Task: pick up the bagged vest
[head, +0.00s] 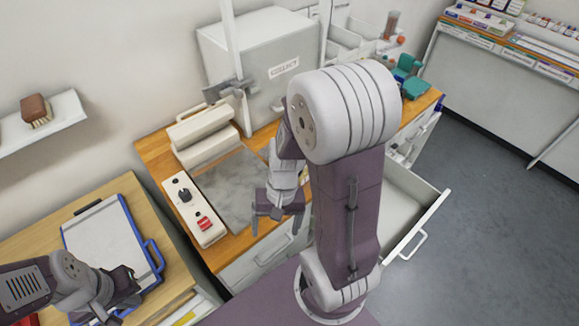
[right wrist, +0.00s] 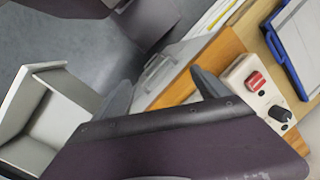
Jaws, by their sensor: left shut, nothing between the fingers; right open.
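I cannot make out a bagged vest in either view. My right gripper (head: 277,221) is open and empty, in front of the grey flat plate (head: 228,187) near the front edge of the wooden worktop. Its two spread fingers also show in the right wrist view (right wrist: 162,92), with nothing between them. My left gripper (head: 122,298) is shut and empty at the lower left, over the lower part of the blue-edged clipboard (head: 105,240). My right arm hides part of the worktop and the drawer area.
An open drawer (head: 403,207) juts out right of my right arm; its visible inside looks empty. A control box (head: 193,208) with a knob and red switch lies beside the plate. A large grey box (head: 262,62) stands behind. Floor (head: 480,190) is clear at right.

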